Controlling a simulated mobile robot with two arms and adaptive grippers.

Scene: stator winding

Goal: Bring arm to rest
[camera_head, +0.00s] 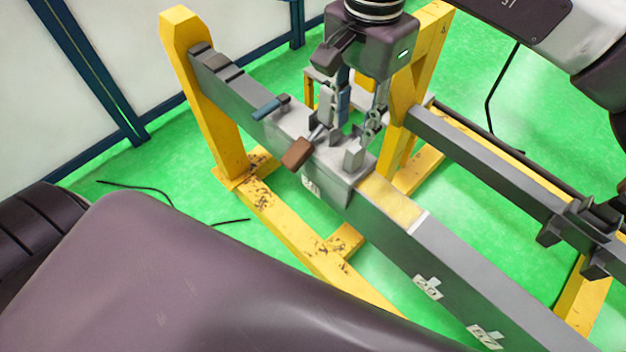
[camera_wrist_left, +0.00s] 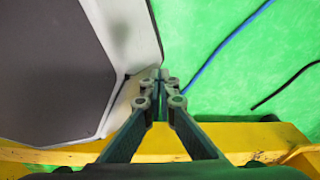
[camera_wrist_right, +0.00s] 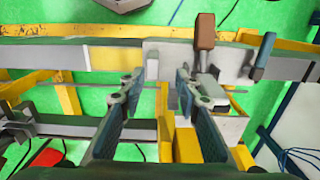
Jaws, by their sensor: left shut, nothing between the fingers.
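My right gripper (camera_head: 357,122) points down over the grey plate (camera_head: 340,186) on the long grey beam (camera_head: 470,280). In the right wrist view its two fingers (camera_wrist_right: 160,80) are spread apart with nothing between them. A toggle clamp with a brown handle (camera_head: 297,153) sits on the plate beside it, and a blue handle (camera_head: 267,108) lies farther along the beam. Both handles also show in the right wrist view, the brown one (camera_wrist_right: 205,32) and the blue one (camera_wrist_right: 263,55). My left gripper (camera_wrist_left: 162,80) is shut and empty in the left wrist view; the head view does not show it.
Yellow stands (camera_head: 205,100) carry the beam. A second dark beam (camera_head: 490,170) runs to the right. A blue-framed pale wall (camera_head: 60,90) stands at the left. My left arm covers the lower left. Cables lie on the green floor (camera_head: 190,180).

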